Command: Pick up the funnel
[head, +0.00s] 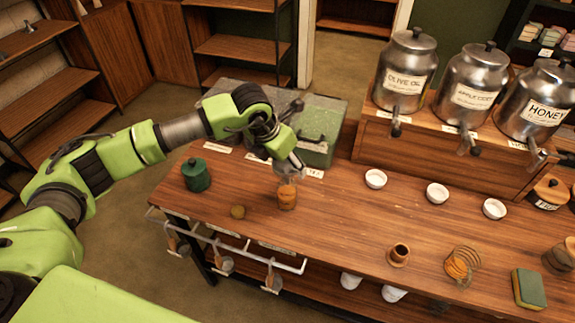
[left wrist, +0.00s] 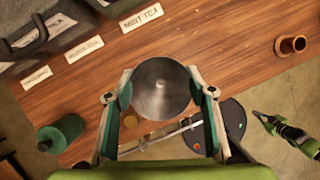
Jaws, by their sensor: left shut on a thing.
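The funnel (left wrist: 161,87) is a round grey metal cone, seen from its wide side in the left wrist view. My left gripper (left wrist: 160,95) has a finger on each side of it and is shut on it. In the head view, my left gripper (head: 288,168) points down over the table, right above a small jar with orange contents (head: 287,197). The funnel is mostly hidden by the fingers there, and I cannot tell whether it touches the jar. A green and black part of my right arm shows at the right of the left wrist view; its jaw state is unclear.
A dark green canister (head: 196,175) and a small round brown thing (head: 237,212) stand near the jar. A green metal box (head: 318,130) is behind. Metal dispensers (head: 406,70), white bowls (head: 376,179) and a brown cup (head: 398,254) are to the right.

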